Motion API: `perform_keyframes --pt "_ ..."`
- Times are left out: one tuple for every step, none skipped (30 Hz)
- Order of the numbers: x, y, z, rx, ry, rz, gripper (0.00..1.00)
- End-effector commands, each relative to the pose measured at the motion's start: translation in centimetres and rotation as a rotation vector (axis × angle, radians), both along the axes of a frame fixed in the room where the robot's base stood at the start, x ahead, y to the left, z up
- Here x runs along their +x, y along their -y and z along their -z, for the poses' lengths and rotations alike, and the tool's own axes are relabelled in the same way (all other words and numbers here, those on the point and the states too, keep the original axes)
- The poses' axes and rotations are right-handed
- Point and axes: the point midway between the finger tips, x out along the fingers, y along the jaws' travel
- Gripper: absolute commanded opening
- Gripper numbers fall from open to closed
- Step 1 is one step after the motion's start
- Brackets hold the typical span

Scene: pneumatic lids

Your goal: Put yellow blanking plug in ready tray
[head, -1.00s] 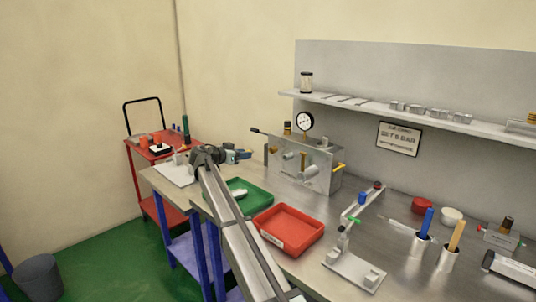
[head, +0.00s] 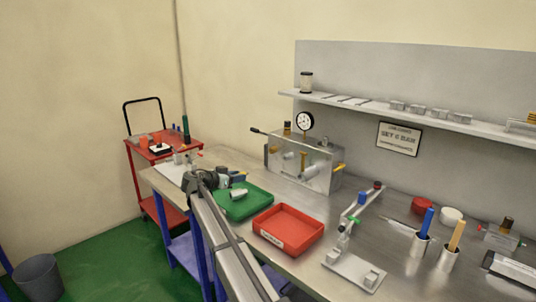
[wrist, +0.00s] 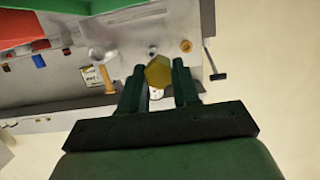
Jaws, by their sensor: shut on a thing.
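A yellow hexagonal plug (wrist: 158,71) sits between the dark green fingertips of my gripper (wrist: 159,80) in the wrist view, and the gripper is shut on it. In the head view my arm reaches to the left end of the bench, and my wrist (head: 205,181) is beside the green tray (head: 262,201). The plug cannot be made out there. A pale cylindrical thing shows at the green tray (head: 239,194). The red tray (head: 302,232) stands to its right, with a small white label on its front. No tray label can be read clearly.
A metal box with a gauge (head: 304,163) and yellow handles stands behind the trays. A lever fixture (head: 352,265) and cups with blue and yellow handles stand to the right. A shelf (head: 400,113) runs along the back. A red cart (head: 165,150) is beyond the bench.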

Motion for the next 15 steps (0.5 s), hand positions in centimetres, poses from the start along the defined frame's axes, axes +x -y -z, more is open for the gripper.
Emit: perform_keyframes --pt "-0.01 0.01 0.49 -0.001 -0.001 0.000 0.00" --pt "0.00 0.00 0.69 -0.001 -0.001 0.000 0.00" --pt "-0.01 0.01 0.92 -0.001 -0.001 0.000 0.00" --pt "-0.01 0.01 1.04 -0.001 -0.001 0.000 0.00" --pt "0.00 0.00 1.15 -0.001 -0.001 0.000 0.00" --pt "0.00 0.00 1.25 0.000 0.000 0.000 0.00" --pt "0.00 0.00 1.29 0.000 0.000 0.000 0.00" --pt "0.00 0.00 1.32 0.000 0.000 0.000 0.00" --pt "0.00 0.00 1.32 0.000 0.000 0.000 0.00" --pt "0.00 0.00 1.33 0.000 0.000 0.000 0.00" --pt "0.00 0.00 1.32 0.000 0.000 0.000 0.00" --pt "0.01 0.00 1.32 0.000 0.000 0.000 0.00" --pt "0.01 0.00 1.32 0.000 0.000 0.000 0.00" --pt "0.01 0.00 1.32 0.000 0.000 0.000 0.00" --pt "0.00 0.00 1.32 0.000 0.000 0.000 0.35"
